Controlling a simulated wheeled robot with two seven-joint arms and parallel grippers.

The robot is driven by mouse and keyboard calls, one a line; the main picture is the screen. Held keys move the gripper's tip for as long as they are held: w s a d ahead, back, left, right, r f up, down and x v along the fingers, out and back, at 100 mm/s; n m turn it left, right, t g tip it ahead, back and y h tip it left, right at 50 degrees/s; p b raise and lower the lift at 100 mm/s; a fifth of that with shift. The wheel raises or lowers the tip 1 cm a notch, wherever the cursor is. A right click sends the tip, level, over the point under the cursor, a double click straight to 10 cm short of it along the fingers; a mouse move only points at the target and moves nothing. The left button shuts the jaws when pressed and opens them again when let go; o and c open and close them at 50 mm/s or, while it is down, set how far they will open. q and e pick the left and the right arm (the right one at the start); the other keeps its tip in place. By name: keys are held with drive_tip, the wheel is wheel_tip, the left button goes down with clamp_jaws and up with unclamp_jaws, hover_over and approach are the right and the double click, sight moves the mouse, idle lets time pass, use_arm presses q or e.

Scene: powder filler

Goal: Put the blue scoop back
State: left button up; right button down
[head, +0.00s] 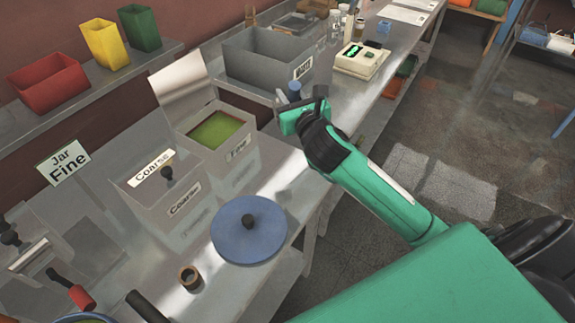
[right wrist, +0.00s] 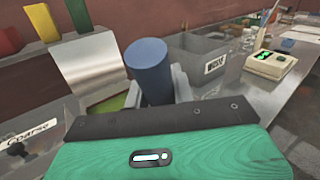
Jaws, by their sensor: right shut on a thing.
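My right gripper (head: 297,104) is shut on the blue scoop (head: 294,89), beside the open Fine bin (head: 232,150) and in front of the grey bin. In the right wrist view the scoop's thick blue handle (right wrist: 149,62) stands up between the fingers (right wrist: 181,85). The scoop's bowl is hidden, so I cannot tell whether it holds powder. The Fine bin holds green powder (head: 214,130), and its lid (head: 179,87) is raised. My left gripper is not in view.
The Coarse bin (head: 165,200) is closed, with a knobbed lid. A blue round lid (head: 250,240), a small brown ring (head: 190,277) and a red handle (head: 81,297) are nearer. The grey bin (head: 262,72) and a scale (head: 362,60) stand farther back. Bare metal bench lies right of the Fine bin.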

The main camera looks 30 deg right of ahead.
wheel_tip(320, 180, down, 20)
drive_tip(key=b, duration=0.1)
drive_tip(key=shift+r, duration=0.2)
drive_tip(key=shift+d, duration=0.1)
drive_tip(key=shift+f, duration=0.2)
drive_tip(key=c, duration=1.2)
unclamp_jaws()
drive_tip(key=shift+o, duration=0.2)
drive_tip(key=shift+r, duration=0.1)
